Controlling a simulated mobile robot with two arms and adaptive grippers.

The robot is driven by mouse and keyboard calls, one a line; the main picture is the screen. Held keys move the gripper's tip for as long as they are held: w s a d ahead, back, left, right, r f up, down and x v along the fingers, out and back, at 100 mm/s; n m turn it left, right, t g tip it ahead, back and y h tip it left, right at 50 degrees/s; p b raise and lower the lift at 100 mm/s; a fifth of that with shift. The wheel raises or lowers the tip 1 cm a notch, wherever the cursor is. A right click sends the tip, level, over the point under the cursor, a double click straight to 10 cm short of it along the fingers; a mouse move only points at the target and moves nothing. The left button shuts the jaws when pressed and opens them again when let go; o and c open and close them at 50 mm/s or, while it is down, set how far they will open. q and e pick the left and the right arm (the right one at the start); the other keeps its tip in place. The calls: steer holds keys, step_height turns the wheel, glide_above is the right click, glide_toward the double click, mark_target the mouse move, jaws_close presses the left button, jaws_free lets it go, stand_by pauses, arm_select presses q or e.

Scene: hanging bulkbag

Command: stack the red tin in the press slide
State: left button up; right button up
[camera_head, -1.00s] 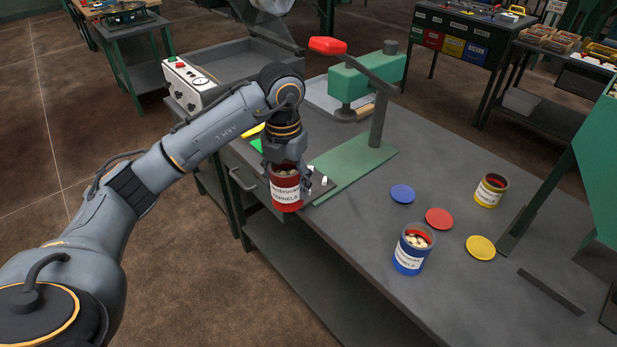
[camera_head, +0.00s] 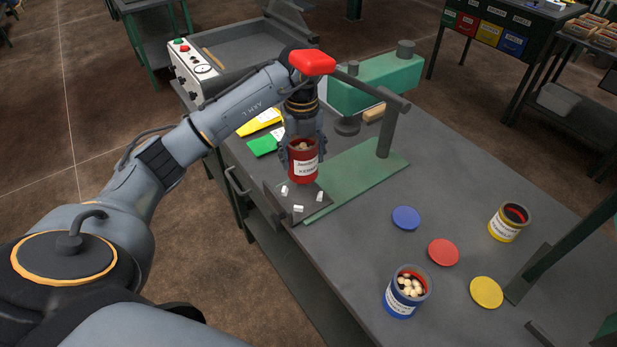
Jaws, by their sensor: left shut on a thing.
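The red tin (camera_head: 303,165) has a white label and pale kernels inside. My left gripper (camera_head: 303,150) is shut on it from above and holds it upright, over or just behind the press slide. The press slide (camera_head: 283,207) is a dark plate with several small white blocks, at the front of the green press base (camera_head: 350,182). Whether the tin's bottom touches the plate I cannot tell. The green press (camera_head: 375,82) with its red-knobbed lever (camera_head: 312,63) stands behind; the knob overlaps my left wrist. My right gripper is not in view.
A blue tin (camera_head: 402,303) with kernels and a yellow tin (camera_head: 503,232) stand on the bench at right. Blue (camera_head: 406,217), red (camera_head: 443,252) and yellow (camera_head: 486,292) lids lie between. Yellow (camera_head: 258,121) and green (camera_head: 263,146) pieces lie left of the press. A control box (camera_head: 192,70) stands at back left.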

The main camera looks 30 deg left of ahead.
mark_target(301, 169)
arm_select(q)
steer(key=f, duration=0.1)
steer(key=s+f, duration=0.1)
steer(key=f, duration=0.1)
steer(key=shift+f+p, duration=0.1)
steer(key=shift+p, duration=0.25)
steer(key=shift+w+f, duration=0.15)
steer(key=shift+f, duration=0.2)
step_height(301, 169, down, 3)
steer(key=shift+w+f+p, duration=0.1)
steer(key=shift+p, duration=0.4)
steer(key=shift+f+b, duration=0.3)
steer(key=shift+f, duration=0.05)
steer(key=o, duration=1.4)
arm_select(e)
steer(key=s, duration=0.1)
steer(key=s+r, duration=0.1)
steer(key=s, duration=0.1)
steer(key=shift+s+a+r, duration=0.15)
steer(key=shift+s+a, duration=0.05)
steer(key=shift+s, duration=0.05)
